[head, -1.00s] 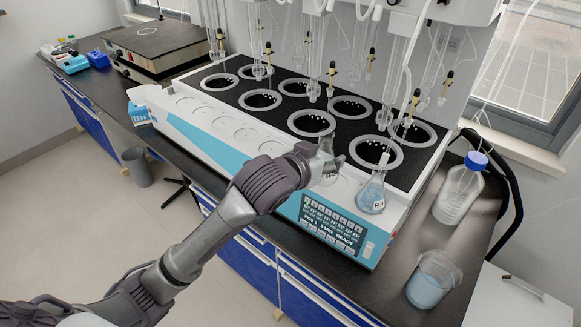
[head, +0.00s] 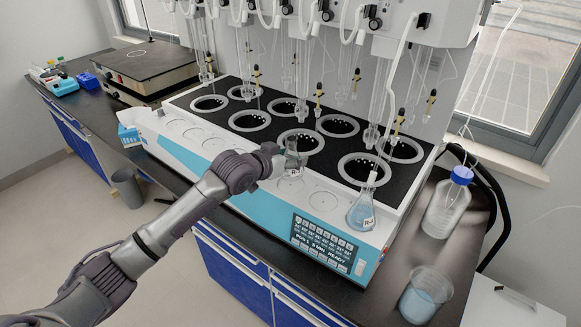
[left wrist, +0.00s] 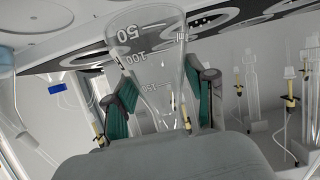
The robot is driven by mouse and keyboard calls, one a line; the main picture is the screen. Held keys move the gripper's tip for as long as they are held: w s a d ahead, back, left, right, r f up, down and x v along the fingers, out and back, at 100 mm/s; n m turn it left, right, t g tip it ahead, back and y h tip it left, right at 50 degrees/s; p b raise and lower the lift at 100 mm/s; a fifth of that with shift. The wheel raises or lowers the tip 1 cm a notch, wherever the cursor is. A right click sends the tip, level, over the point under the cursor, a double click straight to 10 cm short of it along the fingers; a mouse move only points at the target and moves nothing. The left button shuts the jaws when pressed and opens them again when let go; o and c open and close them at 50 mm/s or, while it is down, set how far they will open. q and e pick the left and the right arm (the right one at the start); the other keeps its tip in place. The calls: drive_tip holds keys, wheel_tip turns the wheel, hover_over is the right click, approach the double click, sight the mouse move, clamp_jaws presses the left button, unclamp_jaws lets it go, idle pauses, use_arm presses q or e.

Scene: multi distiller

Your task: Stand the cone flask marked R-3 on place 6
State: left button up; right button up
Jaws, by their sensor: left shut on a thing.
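My left gripper (head: 287,160) is shut on the neck of a small clear cone flask (head: 294,172). Its label begins with R, but I cannot read the number. It is over the middle of the distiller's white front ledge; I cannot tell whether its base touches. In the left wrist view the flask (left wrist: 150,60) shows large, with volume marks, between the green-padded fingers (left wrist: 163,108). A second cone flask (head: 361,212), with pale blue liquid and an R label, stands at the ledge's right end. The ledge (head: 322,201) has round marked places, their numbers unreadable. My right gripper is not in view.
Behind the ledge is a black deck with round heating wells (head: 363,170) and hanging glass tubes (head: 374,120). A blue-capped bottle (head: 446,205) and a beaker of blue liquid (head: 425,295) stand to the right. The ledge left of my gripper has bare places.

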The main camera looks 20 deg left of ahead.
use_arm(q)
wheel_tip(320, 180, down, 3)
drive_tip(key=shift+f+p, duration=0.2)
drive_tip(key=shift+p, duration=0.3)
drive_tip(key=shift+f, duration=0.3)
drive_tip(key=o, duration=1.3)
